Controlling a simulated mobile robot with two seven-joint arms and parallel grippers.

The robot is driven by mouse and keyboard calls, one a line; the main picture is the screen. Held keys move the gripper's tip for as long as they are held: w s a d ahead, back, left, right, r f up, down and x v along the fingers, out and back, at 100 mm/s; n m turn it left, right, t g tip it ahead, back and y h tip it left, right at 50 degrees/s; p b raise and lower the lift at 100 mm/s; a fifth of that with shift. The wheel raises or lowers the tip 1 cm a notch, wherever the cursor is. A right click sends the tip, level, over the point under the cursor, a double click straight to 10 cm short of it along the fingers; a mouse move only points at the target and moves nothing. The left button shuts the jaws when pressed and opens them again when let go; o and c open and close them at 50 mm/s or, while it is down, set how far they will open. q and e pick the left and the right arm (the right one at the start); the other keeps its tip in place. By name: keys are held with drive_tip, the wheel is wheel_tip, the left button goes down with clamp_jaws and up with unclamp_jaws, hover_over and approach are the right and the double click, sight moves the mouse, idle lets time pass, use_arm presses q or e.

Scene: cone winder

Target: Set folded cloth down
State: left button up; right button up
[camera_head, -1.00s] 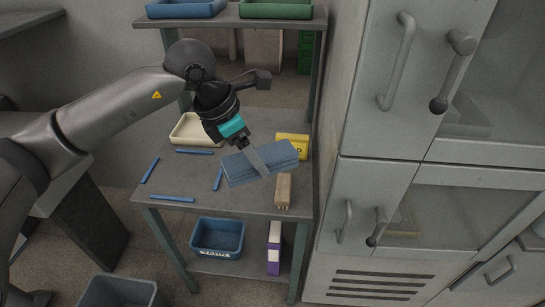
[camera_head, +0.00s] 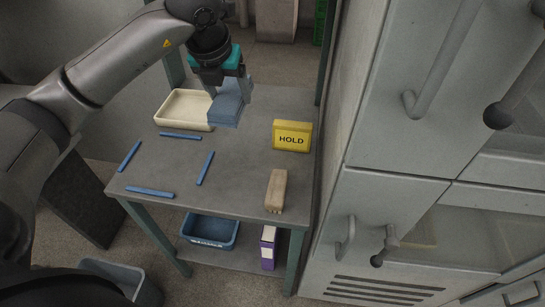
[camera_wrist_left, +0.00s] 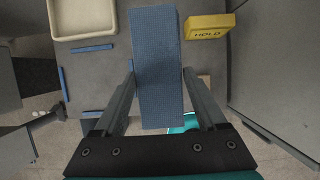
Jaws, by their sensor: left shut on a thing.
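The folded cloth (camera_head: 226,108) is a blue, flat, layered bundle. My left gripper (camera_head: 232,88) is shut on it and points down over the back part of the grey table (camera_head: 240,165). In the head view the cloth is just right of the cream tray, overlapping its edge. In the left wrist view the cloth (camera_wrist_left: 158,60) lies lengthwise between the two fingers. I cannot tell its exact height above the table. Blue strips (camera_head: 205,168) mark out an area on the table, in front and left of the cloth. My right gripper is not in view.
A cream tray (camera_head: 183,124) is at the table's back left. A yellow HOLD block (camera_head: 292,136) and a wooden brush (camera_head: 276,190) stand at the right. A blue bin (camera_head: 210,232) and a purple-white box (camera_head: 268,248) sit below. A grey cabinet (camera_head: 390,205) is close on the right.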

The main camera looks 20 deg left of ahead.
use_arm(q)
drive_tip(key=shift+w+f, duration=0.15)
drive_tip(key=shift+f, duration=0.55)
drive_tip(key=b, duration=0.3)
hover_over(242, 165)
drive_tip(key=s, duration=0.2)
drive_tip(key=f, duration=1.4)
drive_tip(key=shift+w+d+f, duration=0.1)
drive_tip(key=shift+w+d, duration=0.1)
wheel_tip(242, 165, down, 5)
drive_tip(key=shift+f+b, duration=0.1)
drive_tip(key=shift+b, duration=0.3)
drive_tip(key=shift+f, duration=0.1)
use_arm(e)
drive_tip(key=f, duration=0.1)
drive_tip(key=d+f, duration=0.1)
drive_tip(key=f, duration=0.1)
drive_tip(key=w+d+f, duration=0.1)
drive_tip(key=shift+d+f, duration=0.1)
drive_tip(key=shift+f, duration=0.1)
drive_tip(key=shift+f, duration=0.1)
